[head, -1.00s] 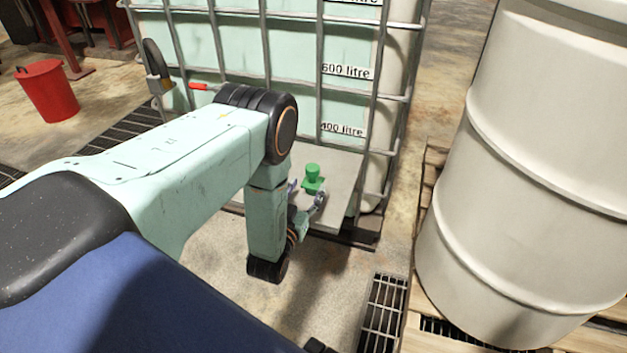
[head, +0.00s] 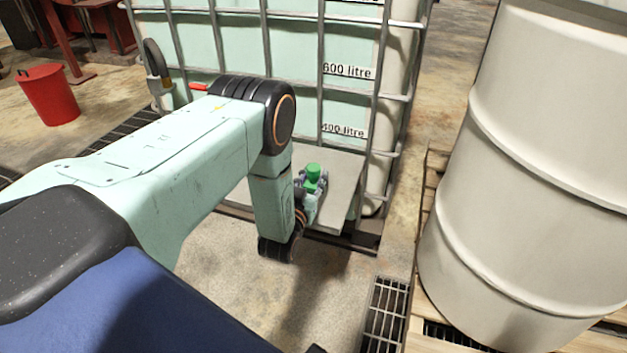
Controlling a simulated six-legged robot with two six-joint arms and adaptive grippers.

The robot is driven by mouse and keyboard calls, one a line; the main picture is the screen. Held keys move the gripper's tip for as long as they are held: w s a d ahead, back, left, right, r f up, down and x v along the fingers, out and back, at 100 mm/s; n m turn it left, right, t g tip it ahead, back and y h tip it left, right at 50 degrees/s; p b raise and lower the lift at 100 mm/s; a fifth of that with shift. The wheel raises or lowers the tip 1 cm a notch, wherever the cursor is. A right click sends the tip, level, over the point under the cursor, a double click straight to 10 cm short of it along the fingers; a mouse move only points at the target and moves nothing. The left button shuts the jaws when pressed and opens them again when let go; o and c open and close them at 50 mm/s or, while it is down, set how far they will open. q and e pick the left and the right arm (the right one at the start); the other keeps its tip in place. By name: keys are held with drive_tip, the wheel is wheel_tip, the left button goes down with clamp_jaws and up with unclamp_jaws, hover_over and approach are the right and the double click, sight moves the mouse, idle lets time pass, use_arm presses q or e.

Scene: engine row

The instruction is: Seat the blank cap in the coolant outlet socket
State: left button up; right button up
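A small green knobbed piece (head: 314,171), which looks like the blank cap, stands upright on the grey ledge (head: 343,190) in front of the caged tank. My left gripper (head: 312,186) reaches down to it from the near side. Its grey fingers lie on either side of the green piece's lower part. The fingers are small in view, so I cannot tell whether they press on it or stand slightly apart. My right gripper is out of view. I see no coolant outlet socket in this view.
The caged tank (head: 300,50) with litre marks rises right behind the ledge. A large cream drum (head: 540,170) stands on a wooden pallet (head: 425,225) at right. A floor grate (head: 384,315) lies in front. A red bucket (head: 48,95) stands far left.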

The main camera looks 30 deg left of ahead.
use_arm(q)
clamp_jaws()
drive_tip(key=shift+r, duration=0.1)
